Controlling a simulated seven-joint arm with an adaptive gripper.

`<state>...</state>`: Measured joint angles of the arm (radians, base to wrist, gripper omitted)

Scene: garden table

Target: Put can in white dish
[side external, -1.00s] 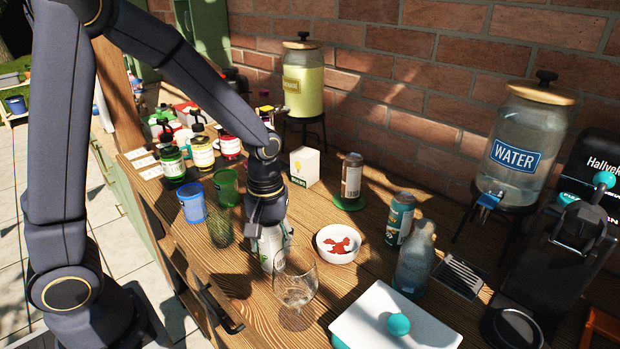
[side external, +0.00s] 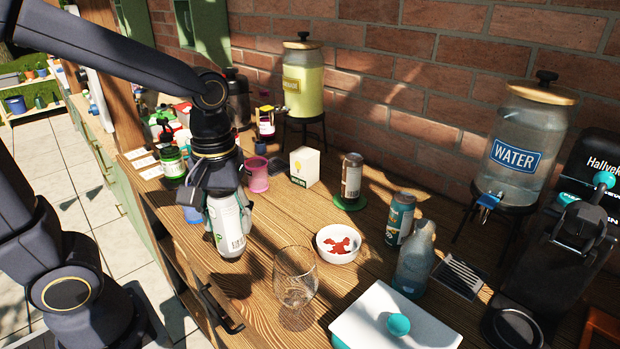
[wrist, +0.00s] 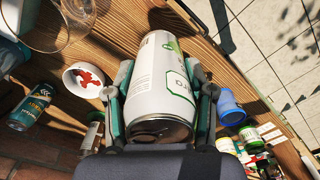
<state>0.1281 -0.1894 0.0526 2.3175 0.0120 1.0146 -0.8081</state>
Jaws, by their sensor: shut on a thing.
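My gripper (side external: 222,198) is shut on a white can (side external: 230,232) with green print and holds it upright above the wooden table. The wrist view shows the can (wrist: 157,88) between both fingers (wrist: 160,95). The white dish (side external: 338,244), round with a red figure inside, stands on the table to the right of the can, apart from it. The dish also shows at the left in the wrist view (wrist: 84,80).
A wine glass (side external: 295,285) stands in front of the dish. A teal can (side external: 399,218), a grey bottle (side external: 414,262) and a white box with a teal knob (side external: 375,325) stand to its right. A dark can (side external: 351,178) on a green coaster and a white carton (side external: 305,166) are behind.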

